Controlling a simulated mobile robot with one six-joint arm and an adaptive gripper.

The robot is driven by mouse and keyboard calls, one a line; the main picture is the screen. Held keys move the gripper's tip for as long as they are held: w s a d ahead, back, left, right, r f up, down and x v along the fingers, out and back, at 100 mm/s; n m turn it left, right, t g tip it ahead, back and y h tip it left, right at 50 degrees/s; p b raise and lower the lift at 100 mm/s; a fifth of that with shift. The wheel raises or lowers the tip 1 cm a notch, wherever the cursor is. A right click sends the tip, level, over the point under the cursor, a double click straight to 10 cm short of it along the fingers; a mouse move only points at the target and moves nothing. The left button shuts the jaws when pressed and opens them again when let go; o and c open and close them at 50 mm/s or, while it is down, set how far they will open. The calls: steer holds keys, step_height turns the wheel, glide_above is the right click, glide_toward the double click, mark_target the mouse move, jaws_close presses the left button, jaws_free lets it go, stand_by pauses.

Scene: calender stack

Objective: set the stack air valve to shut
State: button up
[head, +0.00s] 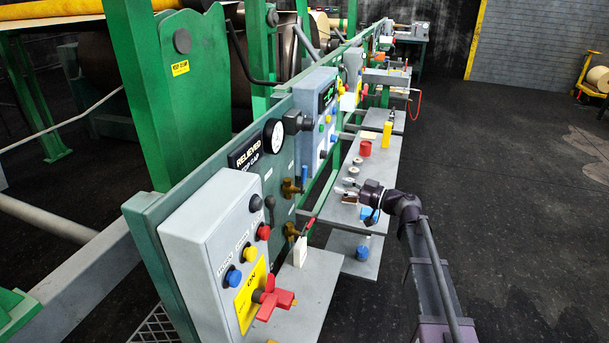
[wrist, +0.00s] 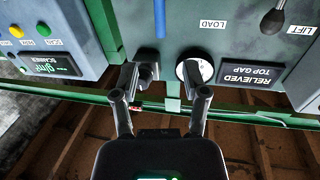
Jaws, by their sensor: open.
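Two brass valves stick out of the green panel in the head view, an upper one (head: 291,189) and a lower one (head: 290,231). A red lever (head: 309,227) shows at the lower valve. A blue lever (head: 304,178) stands by the upper one and also shows at the top of the wrist view (wrist: 160,18). I cannot read which valve is the stack air valve. My gripper (head: 350,193) is to the right of the panel, apart from both valves. In the wrist view my gripper (wrist: 166,95) has its fingers spread, with nothing held between them.
The panel carries a round gauge (head: 273,135), a "RELIEVED TOP GAP" sign (head: 248,152) and a black knob (head: 298,121). A grey box with buttons and a red knob (head: 272,298) stands in front. Shelves (head: 358,240) hold small items beside my arm.

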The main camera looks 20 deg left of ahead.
mark_target(305, 174)
steer(key=a, duration=0.4)
steer(key=w+a, duration=0.1)
steer(key=a, duration=0.4)
steer(key=w+a, duration=0.1)
steer(key=a, duration=0.3)
steer(key=shift+a, duration=0.15)
jaws_close()
